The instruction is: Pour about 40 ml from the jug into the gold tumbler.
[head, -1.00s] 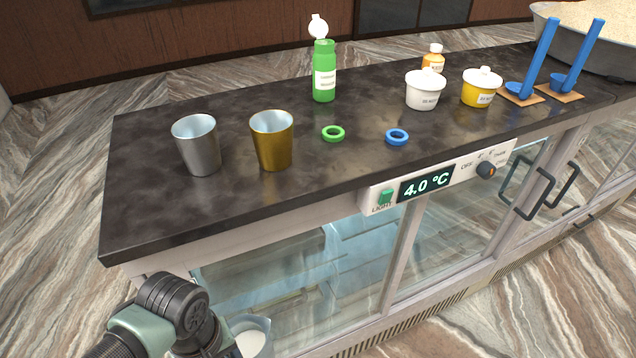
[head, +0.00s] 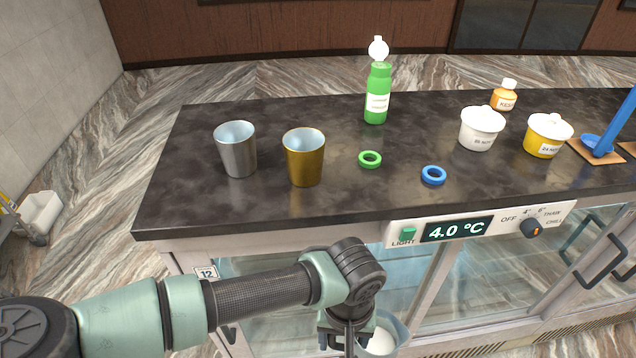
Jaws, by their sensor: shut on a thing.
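The gold tumbler (head: 304,160) stands upright on the dark stone counter, just right of a silver tumbler (head: 237,151). My gripper (head: 345,340) is low at the bottom of the head view, in front of the counter and below its top. It is shut on a pale grey-blue jug (head: 396,330) with white contents (head: 381,342). The jug is partly hidden by my gripper and cut off by the frame's lower edge. My fingertips are hard to make out.
Behind the tumblers stands a green bottle (head: 377,95). A green ring (head: 370,159) and a blue ring (head: 433,175) lie right of the gold tumbler. A white tub (head: 481,129) and a yellow tub (head: 546,136) stand farther right. The counter's front left is bare.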

